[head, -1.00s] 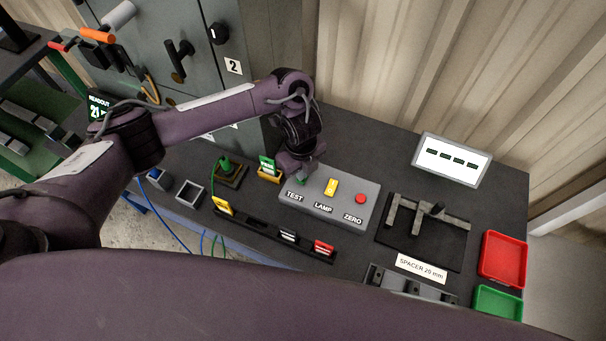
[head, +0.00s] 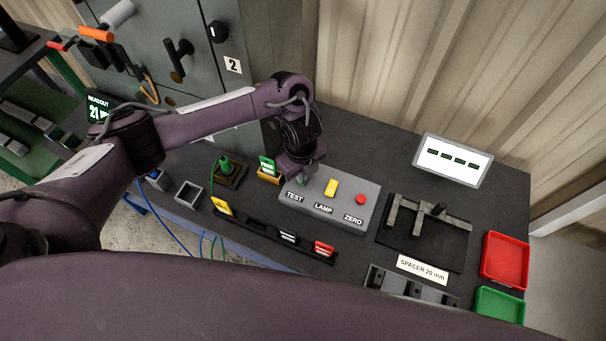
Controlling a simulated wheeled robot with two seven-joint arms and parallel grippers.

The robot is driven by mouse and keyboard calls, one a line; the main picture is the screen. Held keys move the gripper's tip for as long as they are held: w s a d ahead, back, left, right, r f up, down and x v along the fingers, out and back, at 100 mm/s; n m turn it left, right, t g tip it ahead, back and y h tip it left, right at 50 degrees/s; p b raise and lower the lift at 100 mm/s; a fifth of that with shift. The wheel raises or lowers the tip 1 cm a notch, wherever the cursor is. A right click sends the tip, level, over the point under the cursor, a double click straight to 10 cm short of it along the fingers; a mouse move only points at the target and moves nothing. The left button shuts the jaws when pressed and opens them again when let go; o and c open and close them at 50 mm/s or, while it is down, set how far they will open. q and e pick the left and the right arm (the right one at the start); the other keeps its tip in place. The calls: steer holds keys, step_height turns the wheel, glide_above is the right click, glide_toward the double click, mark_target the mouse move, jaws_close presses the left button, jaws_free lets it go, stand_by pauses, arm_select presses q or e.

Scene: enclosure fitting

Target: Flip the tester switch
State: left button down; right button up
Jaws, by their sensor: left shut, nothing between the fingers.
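The tester (head: 342,211) is a grey box on the dark bench, labelled TEST, LAMP and ZERO. My left gripper (head: 302,182) points down at the left end of the tester, over the spot above the TEST label. It is shut and holds nothing. A bit of green shows at its tips, and the gripper hides most of whatever is there. I cannot tell if it touches. My right gripper is not in view.
A rack (head: 265,233) with yellow, white and red pieces lies in front of the tester. A display panel (head: 452,160), a spacer fixture (head: 428,230), a red tray (head: 504,260) and a green tray (head: 499,305) are right.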

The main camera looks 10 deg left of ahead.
arm_select(q)
steer(key=shift+r+p, duration=3.3)
steer(key=shift+r, duration=0.2)
steer(key=shift+f, duration=0.1)
